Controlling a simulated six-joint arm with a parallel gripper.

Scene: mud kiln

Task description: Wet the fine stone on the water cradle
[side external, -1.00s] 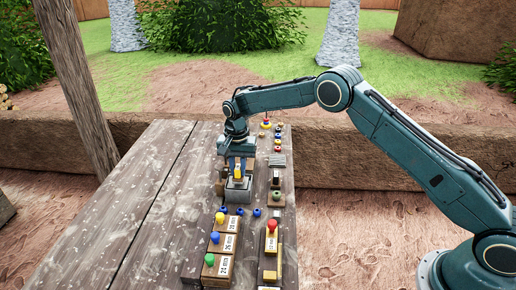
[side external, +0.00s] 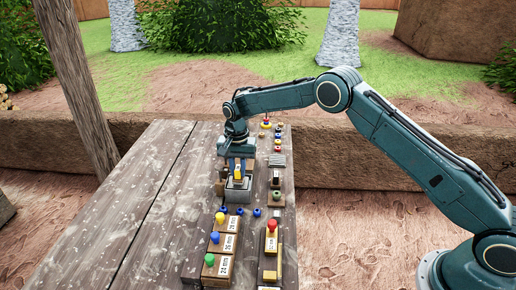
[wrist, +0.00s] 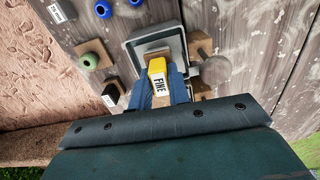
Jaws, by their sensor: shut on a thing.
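The fine stone (wrist: 157,67) has a yellow handle lettered "FINE" and a brown block at its far end. My gripper (wrist: 167,80) is shut on the yellow handle, one blue finger on each side. The water cradle, a grey open-topped box (wrist: 133,48), lies under the stone. The stone's brown end is over or inside the box; I cannot tell whether it touches the bottom. In the side view the yellow handle (side external: 238,167) shows between my fingers, above the grey cradle (side external: 239,196).
Labelled wooden blocks with yellow, blue and green knobs (side external: 209,259) stand in front. A red-knobbed block (side external: 272,225) is at front right. Blue rings (side external: 240,211) lie just before the cradle, and a green ring (wrist: 89,60) is beside it. The table's left side is clear.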

